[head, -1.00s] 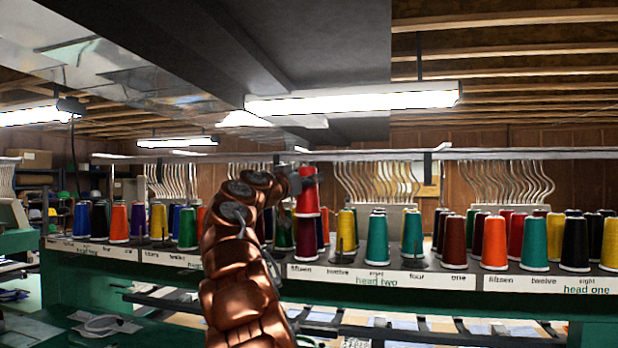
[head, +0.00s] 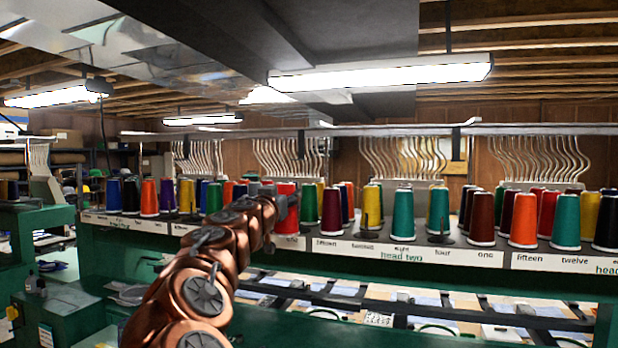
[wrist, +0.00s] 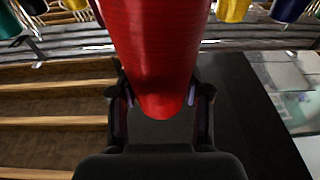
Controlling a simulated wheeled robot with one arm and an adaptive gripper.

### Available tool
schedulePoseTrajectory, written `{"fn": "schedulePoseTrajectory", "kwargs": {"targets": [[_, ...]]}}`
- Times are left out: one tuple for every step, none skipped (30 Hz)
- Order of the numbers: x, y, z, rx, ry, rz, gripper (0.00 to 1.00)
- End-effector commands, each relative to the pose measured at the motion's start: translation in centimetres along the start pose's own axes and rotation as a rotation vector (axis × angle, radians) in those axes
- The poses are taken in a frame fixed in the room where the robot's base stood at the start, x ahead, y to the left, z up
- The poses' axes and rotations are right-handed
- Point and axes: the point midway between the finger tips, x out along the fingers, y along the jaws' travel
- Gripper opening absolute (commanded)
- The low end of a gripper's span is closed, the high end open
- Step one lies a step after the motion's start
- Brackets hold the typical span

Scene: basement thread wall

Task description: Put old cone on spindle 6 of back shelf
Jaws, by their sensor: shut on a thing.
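A red cone of thread (head: 287,206) is held in my gripper (head: 286,194), in front of the back shelf (head: 345,248), left of a dark red cone. In the wrist view the red cone (wrist: 155,50) fills the upper middle between the two fingers of my gripper (wrist: 160,110). The cone hides part of the shelf behind it, so I cannot tell whether its base touches the shelf. Bare spindles stand among the cones, one near the yellow cone (head: 375,222) and one near a teal cone (head: 403,215). The shelf labels read fifteen, twelve, eight, four and one; I cannot read a six.
Several coloured cones stand close together along the shelf, including the dark red cone (head: 331,212) and an orange cone (head: 523,220). A rail (head: 390,128) with bent wire guides runs above. Green machine tables lie below and left.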

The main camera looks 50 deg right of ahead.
Motion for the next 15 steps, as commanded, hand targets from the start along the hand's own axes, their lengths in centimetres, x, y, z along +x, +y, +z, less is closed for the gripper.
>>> {"fn": "schedulePoseTrajectory", "kwargs": {"targets": [[-1.1, -0.8, 0.5, -0.003, 0.007, -0.026, 0.08], [-1.5, -1.2, 1.1, 0.002, 0.004, -0.045, 0.08], [-2.0, -2.0, 1.7, 0.004, 0.003, -0.068, 0.08], [-2.4, -2.4, 2.0, 0.008, 0.004, -0.084, 0.08], [-2.9, -2.9, 2.3, 0.01, 0.006, -0.103, 0.08], [-3.4, -3.5, 2.8, 0.015, 0.005, -0.121, 0.08], [-3.7, -3.9, 3.2, 0.016, 0.004, -0.134, 0.08], [-4.0, -4.3, 3.5, 0.019, 0.003, -0.147, 0.08], [-4.4, -4.7, 4.0, 0.022, 0.003, -0.164, 0.08], [-4.7, -5.1, 4.3, 0.022, 0.002, -0.175, 0.08], [-5.0, -5.5, 4.6, 0.026, 0.001, -0.188, 0.08], [-5.5, -6.1, 5.0, 0.028, 0.002, -0.206, 0.08], [-5.8, -6.4, 5.2, 0.029, 0.003, -0.22, 0.08], [-6.1, -6.7, 5.4, 0.033, 0.004, -0.23, 0.08], [-6.3, -7.0, 5.7, 0.037, 0.001, -0.239, 0.08]]}}
